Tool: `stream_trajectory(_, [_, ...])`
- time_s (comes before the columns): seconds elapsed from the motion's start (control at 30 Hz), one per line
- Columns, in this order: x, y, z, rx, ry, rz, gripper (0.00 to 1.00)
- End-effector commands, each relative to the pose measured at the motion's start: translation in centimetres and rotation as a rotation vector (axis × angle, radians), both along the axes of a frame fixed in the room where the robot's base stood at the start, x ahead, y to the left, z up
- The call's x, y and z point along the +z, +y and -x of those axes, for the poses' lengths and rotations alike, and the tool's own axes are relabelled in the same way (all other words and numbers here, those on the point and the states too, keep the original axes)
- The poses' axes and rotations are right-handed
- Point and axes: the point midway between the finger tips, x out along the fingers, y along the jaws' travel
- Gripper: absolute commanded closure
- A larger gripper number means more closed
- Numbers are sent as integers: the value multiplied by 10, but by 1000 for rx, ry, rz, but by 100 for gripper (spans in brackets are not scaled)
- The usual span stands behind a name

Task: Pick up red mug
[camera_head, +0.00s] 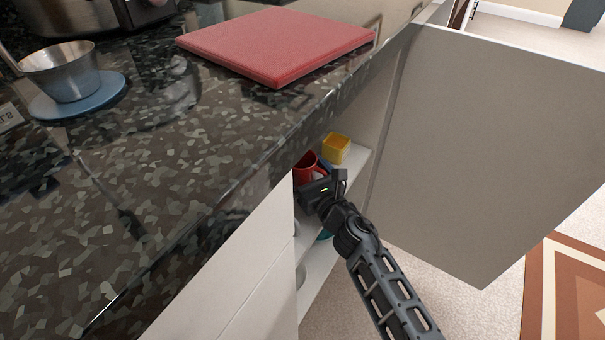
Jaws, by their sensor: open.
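A red mug (305,168) stands on a shelf inside the open cabinet under the counter. The cabinet front edge and my gripper hide part of it. My gripper (318,186) is open at the cabinet opening, right in front of the mug. It overlaps the mug's lower part in the picture. I cannot tell whether the fingers touch the mug or are around it.
A yellow cup-like item (336,148) stands on the same shelf, right of the mug. The cabinet door (490,150) is wide open at right. The dark counter (170,200) overhangs the shelf. A red board (275,45) and a metal cup (65,75) are on top.

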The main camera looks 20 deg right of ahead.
Motion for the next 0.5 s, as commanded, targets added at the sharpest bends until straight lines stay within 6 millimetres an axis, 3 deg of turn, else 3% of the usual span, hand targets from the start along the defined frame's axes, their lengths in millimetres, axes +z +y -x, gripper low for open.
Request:
stream_trajectory(0.13, [0, 0, 0, 0, 0, 0, 0])
stream_trajectory(0.5, [0, 0, 0, 0, 0, 0, 35])
